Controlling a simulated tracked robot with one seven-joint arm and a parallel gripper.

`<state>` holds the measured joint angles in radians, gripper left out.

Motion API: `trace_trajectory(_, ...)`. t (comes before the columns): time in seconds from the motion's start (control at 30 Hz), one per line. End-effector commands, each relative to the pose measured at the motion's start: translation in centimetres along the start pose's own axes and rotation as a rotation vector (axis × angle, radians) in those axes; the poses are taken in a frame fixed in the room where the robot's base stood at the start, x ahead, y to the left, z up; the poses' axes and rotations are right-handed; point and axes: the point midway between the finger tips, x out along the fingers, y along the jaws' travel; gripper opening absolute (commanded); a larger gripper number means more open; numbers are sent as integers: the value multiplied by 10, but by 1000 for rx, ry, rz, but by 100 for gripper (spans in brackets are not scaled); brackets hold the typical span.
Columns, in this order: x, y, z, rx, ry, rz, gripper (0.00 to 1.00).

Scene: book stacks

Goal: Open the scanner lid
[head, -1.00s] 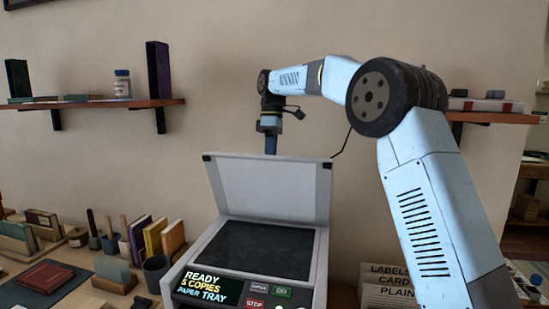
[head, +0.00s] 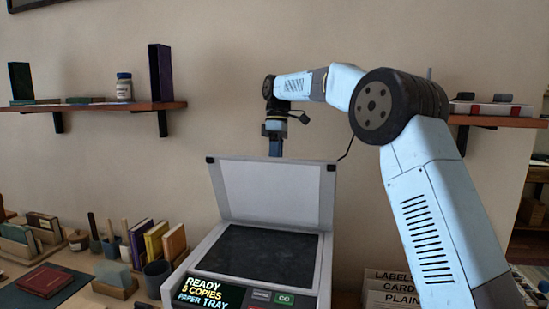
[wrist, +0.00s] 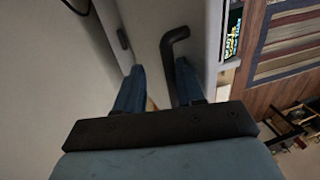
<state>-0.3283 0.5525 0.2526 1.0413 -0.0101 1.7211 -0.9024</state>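The scanner (head: 320,270) stands on the desk in the lower middle of the head view. Its lid (head: 270,190) stands raised, close to upright, and the dark glass (head: 258,251) is uncovered. My gripper (head: 275,150) is at the lid's top edge, on its far side, pointing down; its fingertips are hidden behind the lid there. In the wrist view my gripper (wrist: 155,78) has its two blue fingers apart with a gap between them. A black bent handle (wrist: 178,36) runs beside the right finger; I cannot tell if they touch.
Books, pots and a card holder (head: 117,283) crowd the desk left of the scanner. Labelled folders (head: 392,285) stand to its right. Wall shelves (head: 100,107) hang at left and right (head: 490,121). The wall behind my gripper is bare.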

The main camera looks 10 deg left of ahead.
Motion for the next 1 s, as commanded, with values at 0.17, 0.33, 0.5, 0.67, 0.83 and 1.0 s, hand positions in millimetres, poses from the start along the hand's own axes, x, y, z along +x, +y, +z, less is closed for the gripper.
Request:
trace_trajectory(0.17,-1,-2,0,-2,-1,-1,38)
trace_trajectory(0.33,-3,-3,-1,-4,0,-1,38)
trace_trajectory(0.5,-15,-2,-2,-4,2,0,38)
trace_trajectory(0.67,-37,0,-2,-3,2,0,38)
trace_trajectory(0.83,-56,1,-2,-2,0,-1,38)
trace_trajectory(1.0,-68,1,-2,-3,-2,-2,38)
